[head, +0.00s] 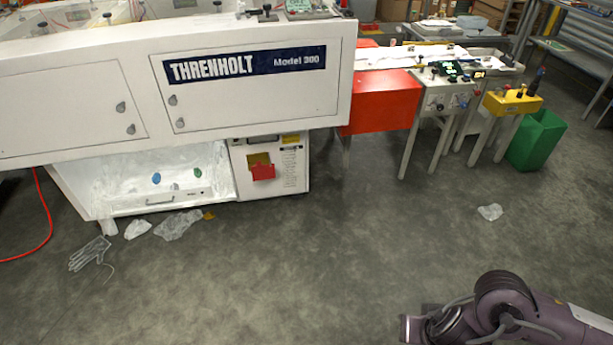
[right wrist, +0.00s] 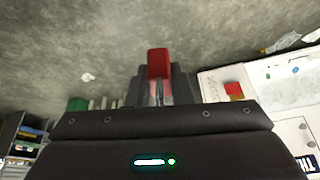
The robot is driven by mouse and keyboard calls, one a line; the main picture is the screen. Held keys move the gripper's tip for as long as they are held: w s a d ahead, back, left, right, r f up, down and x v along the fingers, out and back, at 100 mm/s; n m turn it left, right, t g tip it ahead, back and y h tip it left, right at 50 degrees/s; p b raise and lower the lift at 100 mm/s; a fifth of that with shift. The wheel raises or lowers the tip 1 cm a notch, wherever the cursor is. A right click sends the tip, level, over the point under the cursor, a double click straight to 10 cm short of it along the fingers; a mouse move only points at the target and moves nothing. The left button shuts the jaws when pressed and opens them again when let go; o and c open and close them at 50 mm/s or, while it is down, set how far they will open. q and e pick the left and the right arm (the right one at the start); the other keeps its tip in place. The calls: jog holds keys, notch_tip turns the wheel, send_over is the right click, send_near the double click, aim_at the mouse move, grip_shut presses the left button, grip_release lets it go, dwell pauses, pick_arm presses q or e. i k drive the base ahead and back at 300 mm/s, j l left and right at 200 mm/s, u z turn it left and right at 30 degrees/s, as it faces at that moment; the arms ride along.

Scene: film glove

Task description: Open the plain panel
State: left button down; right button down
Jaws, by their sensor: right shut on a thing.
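The plain panel (head: 62,108) is on the left of the white machine's front. It carries no label, has two grey latches (head: 121,106) near its right edge, and appears closed. Beside it is the panel labelled THRENHOLT Model 300 (head: 250,95), also closed. My right arm enters at the lower right in the head view, far from both panels; its gripper's fingertips are not clear there. In the right wrist view my right gripper (right wrist: 158,88) is shut on a red object (right wrist: 158,63), seen mostly end-on. My left gripper is not in view.

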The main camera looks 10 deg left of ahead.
aim_at(69, 106)
jog(key=i+j, duration=0.4)
jog(key=j, duration=0.15)
jog(key=i+j, duration=0.85)
jog(key=j, duration=0.25)
jog(key=i+z, duration=0.05)
